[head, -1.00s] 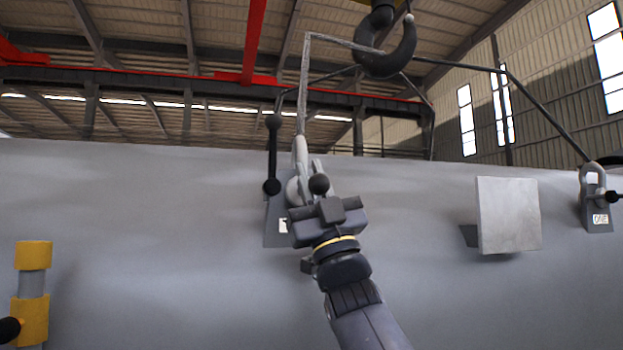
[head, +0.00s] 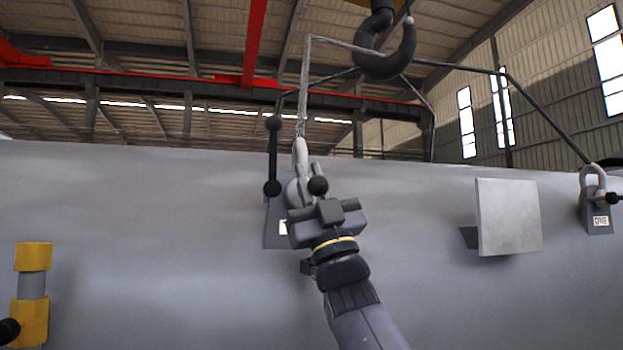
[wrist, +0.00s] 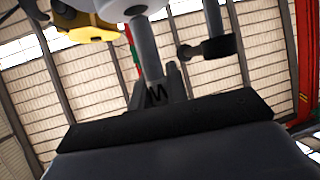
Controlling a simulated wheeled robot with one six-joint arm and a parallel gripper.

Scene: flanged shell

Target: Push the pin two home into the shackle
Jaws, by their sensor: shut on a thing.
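The grey shackle (head: 299,154) stands at the left lug (head: 275,232) on the big grey shell, with a sling rising from it. My gripper (head: 318,195) is in front of this lug and hides much of the lug, its label and the shackle's lower part. The jaws are shut on the pin. In the wrist view a grey rod (wrist: 148,50) rises beyond my gripper (wrist: 158,92). How deep the pin sits in the shackle is hidden.
A dark bar with ball ends (head: 272,155) stands close left of the shackle. A pale square plate (head: 508,217) juts from the shell at right. Farther right is a shackle on a lug labelled ONE (head: 599,220). A crane hook (head: 385,60) hangs above; a yellow-banded post (head: 32,285) is at left.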

